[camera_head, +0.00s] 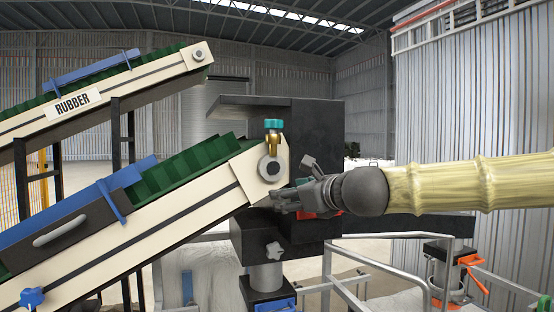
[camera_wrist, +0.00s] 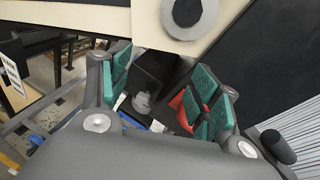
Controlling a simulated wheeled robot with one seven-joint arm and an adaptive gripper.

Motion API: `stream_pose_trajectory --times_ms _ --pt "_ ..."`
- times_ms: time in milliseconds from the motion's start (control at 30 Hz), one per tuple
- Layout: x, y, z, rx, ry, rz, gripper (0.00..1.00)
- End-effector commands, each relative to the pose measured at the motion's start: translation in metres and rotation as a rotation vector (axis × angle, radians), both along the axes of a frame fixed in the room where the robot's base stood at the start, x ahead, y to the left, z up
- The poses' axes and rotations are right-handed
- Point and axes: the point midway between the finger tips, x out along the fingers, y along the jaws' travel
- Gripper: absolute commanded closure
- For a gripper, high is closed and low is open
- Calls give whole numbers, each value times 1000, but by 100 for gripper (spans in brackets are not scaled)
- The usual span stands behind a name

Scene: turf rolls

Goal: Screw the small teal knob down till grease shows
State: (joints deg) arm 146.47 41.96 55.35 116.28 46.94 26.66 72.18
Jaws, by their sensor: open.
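The small teal knob (camera_head: 273,124) sits upright on a brass fitting (camera_head: 273,142) at the upper end of the lower conveyor, above its round grey roller end (camera_head: 271,168). No grease can be made out at this size. My gripper (camera_head: 284,199) is below and slightly right of the knob, apart from it, beside the conveyor end. In the wrist view my gripper (camera_wrist: 160,90) has its teal-padded fingers spread with nothing held between them. The roller end (camera_wrist: 188,12) shows at the top of that view; the teal knob is not in it.
A dark machine block (camera_head: 320,125) stands behind my gripper. A grey star handle (camera_head: 274,251) is below. Metal rails (camera_head: 380,262) run at lower right.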

Motion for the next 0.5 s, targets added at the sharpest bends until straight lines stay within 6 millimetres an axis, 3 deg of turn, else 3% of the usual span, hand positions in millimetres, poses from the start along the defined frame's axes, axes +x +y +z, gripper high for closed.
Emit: stream_pose_trajectory --times_ms 33,100,200,333,500 --pt "-7 -6 46 71 -12 -7 38" --pt "-18 -13 89 155 -19 -9 38" --pt "-31 -20 133 242 -26 -6 38" --pt "-41 -25 163 302 -29 -1 38" --pt "-38 -22 170 316 -28 0 38"
